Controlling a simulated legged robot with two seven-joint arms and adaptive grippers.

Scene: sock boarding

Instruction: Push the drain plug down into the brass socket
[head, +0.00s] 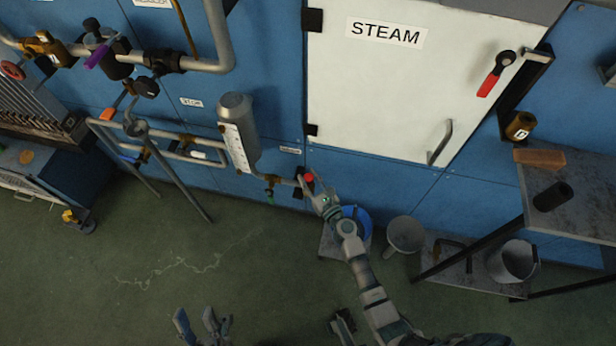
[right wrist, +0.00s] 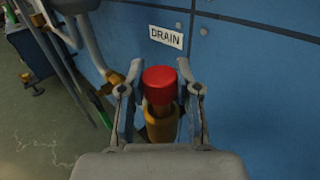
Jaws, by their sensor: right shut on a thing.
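The drain plug has a red cap (right wrist: 160,84) and a brownish stem; its red cap also shows in the head view (head: 309,177). In the right wrist view, the brass socket (right wrist: 163,126) is directly below the cap, with some stem showing between them. How deep the stem sits is hidden. My right gripper (right wrist: 166,78) has one finger on each side of the cap and is shut on the plug; it also shows in the head view (head: 310,184). My left gripper (head: 202,322) is open and empty above the floor at the bottom of the head view.
A DRAIN label (right wrist: 166,37) is on the blue wall behind the plug. A grey cylinder (head: 238,130) and pipes stand left of it. A blue bucket (head: 357,219) is below my right arm. A grey bucket (head: 405,234) and shelving (head: 590,190) are to the right.

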